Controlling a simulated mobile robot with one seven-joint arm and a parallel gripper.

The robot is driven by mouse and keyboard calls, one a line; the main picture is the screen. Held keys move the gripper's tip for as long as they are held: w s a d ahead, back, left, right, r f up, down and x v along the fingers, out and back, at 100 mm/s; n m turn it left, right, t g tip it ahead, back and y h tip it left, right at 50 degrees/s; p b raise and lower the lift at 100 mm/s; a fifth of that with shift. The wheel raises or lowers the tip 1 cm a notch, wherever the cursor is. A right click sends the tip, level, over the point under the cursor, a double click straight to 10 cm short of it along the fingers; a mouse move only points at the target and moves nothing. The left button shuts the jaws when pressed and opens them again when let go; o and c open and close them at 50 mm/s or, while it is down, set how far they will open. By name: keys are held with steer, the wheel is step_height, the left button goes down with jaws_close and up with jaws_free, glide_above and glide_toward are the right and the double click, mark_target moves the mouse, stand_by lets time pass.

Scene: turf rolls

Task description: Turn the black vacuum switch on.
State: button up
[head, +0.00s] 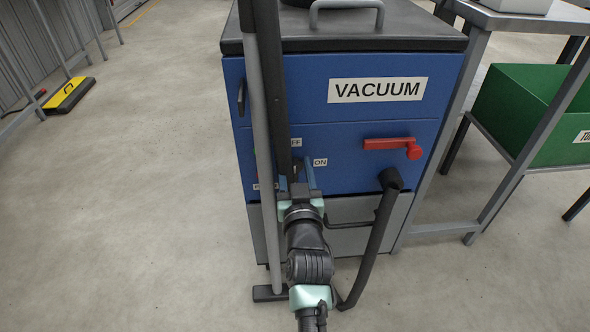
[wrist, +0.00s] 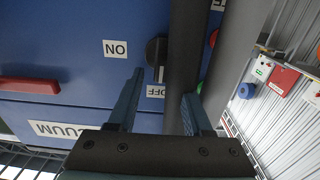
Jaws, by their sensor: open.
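The black vacuum switch (wrist: 156,50) is a round knob on the blue panel in the wrist view, between the ON label (wrist: 116,48) and the OFF label (wrist: 155,91). A pale mark on it lies on the OFF side. In the head view it is mostly hidden behind my gripper and a dark pole, near the ON label (head: 320,162) and OFF label (head: 295,142). My gripper (head: 298,176) is open in front of the panel, apart from the knob. Its fingers (wrist: 163,86) point at the panel in the wrist view, the left one nearest the knob.
A dark pole (wrist: 183,60) and a grey pole (head: 264,150) stand close beside the knob; the dark one passes by my fingers. A red lever (head: 393,146) is on the panel to the right. A black hose (head: 372,240) hangs at lower right.

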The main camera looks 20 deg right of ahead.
steer(key=shift+c, duration=0.3)
jaws_close()
steer(key=shift+d+m, duration=0.1)
steer(key=shift+m, duration=0.3)
steer(key=m, duration=0.3)
steer(key=shift+s+d+f+m, duration=0.1)
steer(key=shift+s+d+m, duration=0.05)
steer(key=shift+d+m, duration=0.25)
steer(key=m, duration=0.4)
steer(key=shift+s+d+f+m, duration=0.1)
steer(key=shift+d+f+m, duration=0.15)
steer(key=shift+d+m, duration=0.1)
steer(key=shift+s+d+f+m, duration=0.1)
steer(key=shift+f+m, duration=0.15)
steer(key=shift+m, duration=1.15)
steer(key=shift+w+d+f+m, duration=0.15)
steer(key=shift+f+m, duration=0.15)
steer(key=shift+m, duration=1.15)
steer(key=shift+s+d+f+m, duration=0.15)
steer(key=shift+f+m, duration=0.1)
steer(key=shift+m, duration=1.15)
steer(key=shift+a, duration=0.1)
